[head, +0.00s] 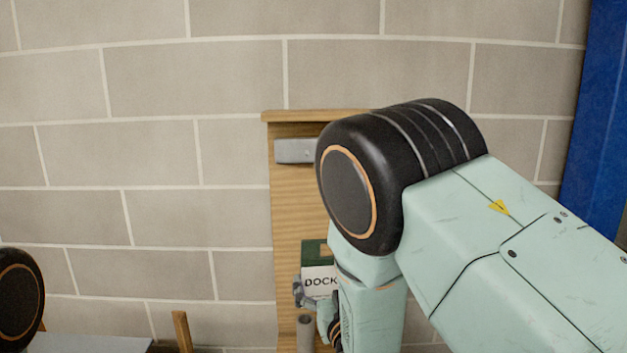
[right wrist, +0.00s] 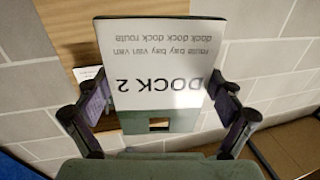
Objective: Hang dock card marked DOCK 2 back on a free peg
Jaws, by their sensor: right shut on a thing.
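The DOCK 2 card (head: 318,281) is white with a dark green band that has a slot. In the right wrist view the DOCK 2 card (right wrist: 165,75) appears upside down, its lettering readable. My right gripper (right wrist: 160,103) is shut on it, with a finger at each side. In the head view my right gripper (head: 318,300) is partly hidden by my own arm. The card is in front of a wooden board (head: 288,205) on the wall; I cannot tell whether it touches it. My arm hides much of the board, and no free peg shows clearly. My left gripper is out of view.
A grey metal piece (head: 292,151) is fixed near the board's top. A grey cylinder (head: 305,332) shows low on the board. A small white item (right wrist: 86,74) shows behind the held card. A blue upright (head: 598,120) stands at the right. A wooden post (head: 182,331) rises at lower left.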

